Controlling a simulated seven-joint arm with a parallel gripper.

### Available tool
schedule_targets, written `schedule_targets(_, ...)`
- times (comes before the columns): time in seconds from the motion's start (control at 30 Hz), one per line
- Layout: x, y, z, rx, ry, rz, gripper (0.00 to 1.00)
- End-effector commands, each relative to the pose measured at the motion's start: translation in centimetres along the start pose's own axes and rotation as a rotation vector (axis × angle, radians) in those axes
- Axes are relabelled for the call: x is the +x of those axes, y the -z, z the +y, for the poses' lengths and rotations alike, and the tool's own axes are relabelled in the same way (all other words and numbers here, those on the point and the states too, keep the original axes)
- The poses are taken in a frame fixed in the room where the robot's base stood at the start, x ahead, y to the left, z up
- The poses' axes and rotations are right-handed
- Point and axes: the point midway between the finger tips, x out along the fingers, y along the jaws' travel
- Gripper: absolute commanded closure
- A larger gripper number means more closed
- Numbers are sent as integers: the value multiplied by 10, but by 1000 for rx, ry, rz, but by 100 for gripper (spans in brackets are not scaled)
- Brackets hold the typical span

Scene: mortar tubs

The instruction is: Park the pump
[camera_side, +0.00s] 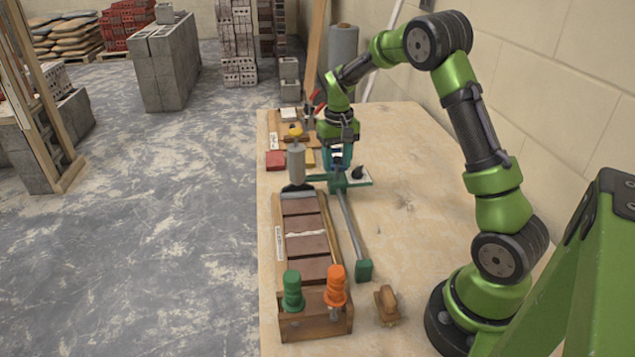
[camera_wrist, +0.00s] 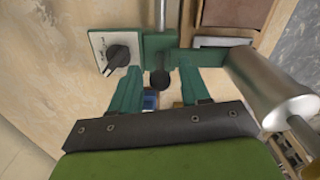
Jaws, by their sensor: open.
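The pump, as I take it, is a grey cylinder (camera_side: 296,163) standing at the far end of a row of brown bricks (camera_side: 306,248). In the wrist view it is a silver cylinder (camera_wrist: 262,82) on a green arm at right. That arm joins a green carriage (camera_wrist: 158,46) on a metal rail (camera_side: 350,230). A white plate with a black dial (camera_side: 357,172) sits beside the carriage; the dial also shows in the wrist view (camera_wrist: 118,56). My gripper (camera_side: 340,160) is open at the carriage. In the wrist view its fingers (camera_wrist: 160,76) stand either side of a black ball knob (camera_wrist: 160,81), apart from it.
A green end block (camera_side: 364,270) closes the rail's near end. A wooden box (camera_side: 315,317) holds a green-topped and an orange-topped piece. A brush (camera_side: 386,305) lies beside it. A red block (camera_side: 275,160) and tools lie at the far end. The table's right is clear.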

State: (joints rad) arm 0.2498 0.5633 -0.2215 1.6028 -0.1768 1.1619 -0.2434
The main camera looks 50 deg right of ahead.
Motion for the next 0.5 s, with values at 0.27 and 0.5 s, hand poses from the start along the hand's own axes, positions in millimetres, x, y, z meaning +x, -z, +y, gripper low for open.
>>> schedule_targets(0.27,-62,1,0,-1,1,8,54)
schedule_targets(0.5,-119,1,0,-1,-1,7,54)
